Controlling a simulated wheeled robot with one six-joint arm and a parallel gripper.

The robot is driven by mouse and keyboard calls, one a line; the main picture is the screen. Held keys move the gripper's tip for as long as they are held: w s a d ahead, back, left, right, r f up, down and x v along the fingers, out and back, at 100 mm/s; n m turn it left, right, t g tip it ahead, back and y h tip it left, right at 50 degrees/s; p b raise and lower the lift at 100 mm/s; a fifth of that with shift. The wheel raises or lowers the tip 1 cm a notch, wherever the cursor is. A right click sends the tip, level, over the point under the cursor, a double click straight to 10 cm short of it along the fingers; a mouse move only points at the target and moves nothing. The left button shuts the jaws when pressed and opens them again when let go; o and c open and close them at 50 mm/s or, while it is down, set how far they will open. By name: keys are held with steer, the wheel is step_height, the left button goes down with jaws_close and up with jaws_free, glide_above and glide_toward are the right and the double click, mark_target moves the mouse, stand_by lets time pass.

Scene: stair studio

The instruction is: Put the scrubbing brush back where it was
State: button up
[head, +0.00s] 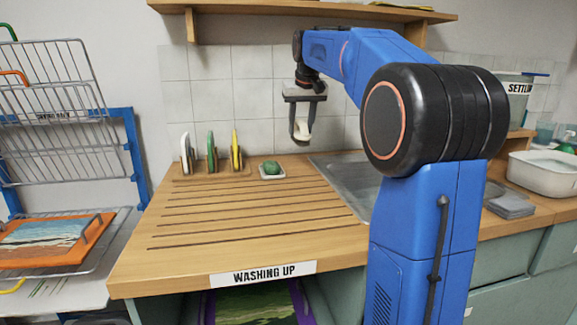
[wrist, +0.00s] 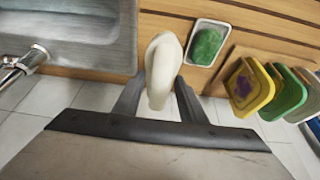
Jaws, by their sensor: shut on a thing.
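The scrubbing brush (head: 303,129), as far as I can make out, is the cream-white thing in my gripper (head: 301,135). Its rounded cream body also shows in the wrist view (wrist: 162,62), between the two dark fingers of my gripper (wrist: 160,98). My gripper is shut on it and points down, holding it above the back of the wooden counter, in front of the tiles. The brush's bristles cannot be made out. A white dish (head: 272,177) with a green lump (head: 271,168) in it stands on the counter, below and left of my gripper.
A wooden rack (head: 211,178) with white, green and yellow upright pieces stands at the back left of the grooved draining board (head: 240,220). A metal sink (head: 345,183) lies to the right. A wooden shelf (head: 330,12) hangs above. The board's front is clear.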

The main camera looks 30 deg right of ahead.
mark_target(303, 125)
steer(key=shift+w+f, duration=0.1)
steer(key=shift+w, duration=0.25)
steer(key=shift+w+f, duration=0.1)
steer(key=shift+f, duration=4.8)
steer(key=o, duration=1)
steer(key=shift+f, duration=0.1)
steer(key=v, duration=1.2)
